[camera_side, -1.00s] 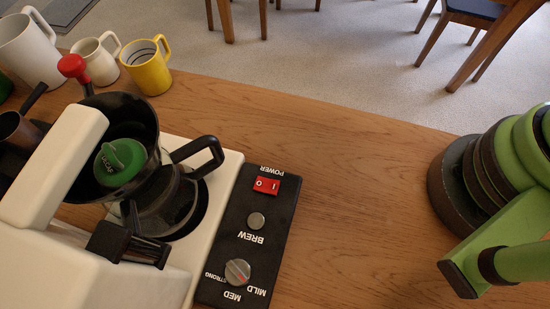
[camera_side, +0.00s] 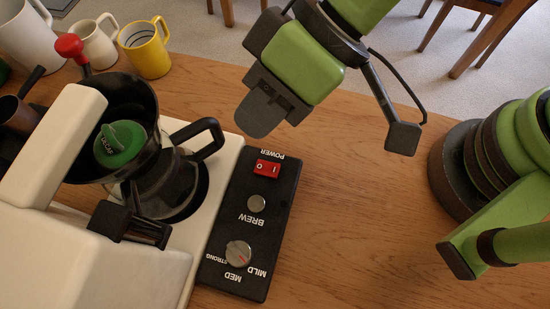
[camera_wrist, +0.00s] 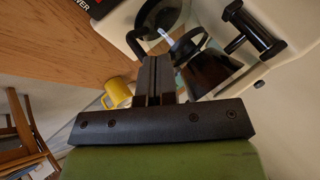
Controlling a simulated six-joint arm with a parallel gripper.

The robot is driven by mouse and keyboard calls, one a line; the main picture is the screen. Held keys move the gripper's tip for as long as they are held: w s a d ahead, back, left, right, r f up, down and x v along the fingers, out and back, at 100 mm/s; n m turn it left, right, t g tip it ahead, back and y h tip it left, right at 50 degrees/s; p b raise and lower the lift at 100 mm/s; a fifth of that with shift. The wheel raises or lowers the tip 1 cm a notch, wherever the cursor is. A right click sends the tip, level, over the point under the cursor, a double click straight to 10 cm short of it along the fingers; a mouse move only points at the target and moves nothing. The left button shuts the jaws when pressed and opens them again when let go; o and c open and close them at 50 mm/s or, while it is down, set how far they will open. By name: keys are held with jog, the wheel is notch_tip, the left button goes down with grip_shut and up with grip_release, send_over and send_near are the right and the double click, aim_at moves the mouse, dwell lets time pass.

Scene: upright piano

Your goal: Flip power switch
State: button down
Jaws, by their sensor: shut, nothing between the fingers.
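The red power switch (camera_side: 267,168) sits at the top end of a black control panel (camera_side: 236,222), under the word POWER, marked O and I. My gripper (camera_side: 258,118) is above the table in the side view, just above and left of the switch in the picture, and apart from it. Its dark fingers are shut with nothing between them. In the wrist view the closed fingers (camera_wrist: 159,78) point towards the coffee maker. A corner of the panel (camera_wrist: 118,12) shows there at the top; the switch is mostly out of that frame.
The white coffee maker (camera_side: 60,160) with a glass carafe (camera_side: 170,190) and black handle stands left of the panel. A green DECAF lid (camera_side: 122,145) is on it. A yellow mug (camera_side: 146,50) and white mugs are behind.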

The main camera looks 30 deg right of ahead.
aim_at(272, 165)
jog(key=shift+s+d+f, duration=0.1)
jog(key=shift+d+f, duration=0.05)
jog(key=shift+f, duration=1.3)
jog(key=shift+s+d+f, duration=0.1)
jog(key=shift+s+f, duration=0.05)
jog(key=shift+f, duration=1.3)
jog(key=shift+s+d+f, duration=0.1)
jog(key=shift+d+f, duration=0.05)
jog(key=shift+f, duration=1.3)
jog(key=shift+f, duration=0.45)
jog(key=shift+f, duration=0.25)
jog(key=shift+r, duration=0.15)
jog(key=shift+r, duration=0.55)
jog(key=shift+r, duration=0.1)
jog(key=shift+w+a+r, duration=0.1)
jog(key=shift+a+r, duration=0.05)
jog(key=shift+r, duration=1.05)
jog(key=shift+w+a+r, duration=0.1)
jog(key=shift+r, duration=1.1)
